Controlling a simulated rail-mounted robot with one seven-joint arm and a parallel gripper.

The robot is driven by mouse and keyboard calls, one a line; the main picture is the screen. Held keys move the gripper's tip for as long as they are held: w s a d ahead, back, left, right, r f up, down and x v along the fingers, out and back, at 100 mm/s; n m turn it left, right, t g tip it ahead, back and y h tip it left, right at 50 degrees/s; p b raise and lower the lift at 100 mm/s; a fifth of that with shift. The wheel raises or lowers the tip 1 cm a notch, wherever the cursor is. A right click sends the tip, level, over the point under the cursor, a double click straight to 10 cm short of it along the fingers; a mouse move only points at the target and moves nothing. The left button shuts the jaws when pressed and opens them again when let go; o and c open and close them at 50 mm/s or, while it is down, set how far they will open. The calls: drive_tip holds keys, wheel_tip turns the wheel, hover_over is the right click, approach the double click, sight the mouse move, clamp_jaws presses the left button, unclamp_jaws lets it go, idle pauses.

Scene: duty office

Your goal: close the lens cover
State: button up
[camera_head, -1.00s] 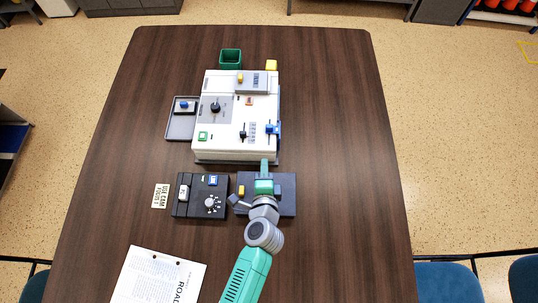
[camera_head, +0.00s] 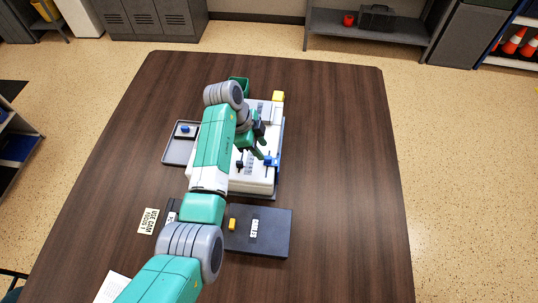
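A white boxy device (camera_head: 262,184) stands on the table, largely hidden behind my arm. A blue part (camera_head: 271,160) sits at its right edge, and a small dark knob (camera_head: 240,164) is on its top. I cannot tell which part is the lens cover. My gripper (camera_head: 262,152) is over the right part of the device, with its fingertips close to the blue part. I cannot tell whether they touch it, or whether the fingers are open or shut.
A dark flat box (camera_head: 270,238) with a yellow piece (camera_head: 233,224) and a label lies in front. A tray (camera_head: 178,151) with a blue-topped item is left of the device. The table's right side is clear.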

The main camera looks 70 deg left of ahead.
sight(268, 157)
drive_tip(key=x, duration=0.4)
drive_tip(key=shift+w+d+f+b, duration=0.1)
drive_tip(key=shift+f+b, duration=0.2)
drive_tip(key=shift+b, duration=0.05)
drive_tip(key=shift+c, duration=0.3)
clamp_jaws()
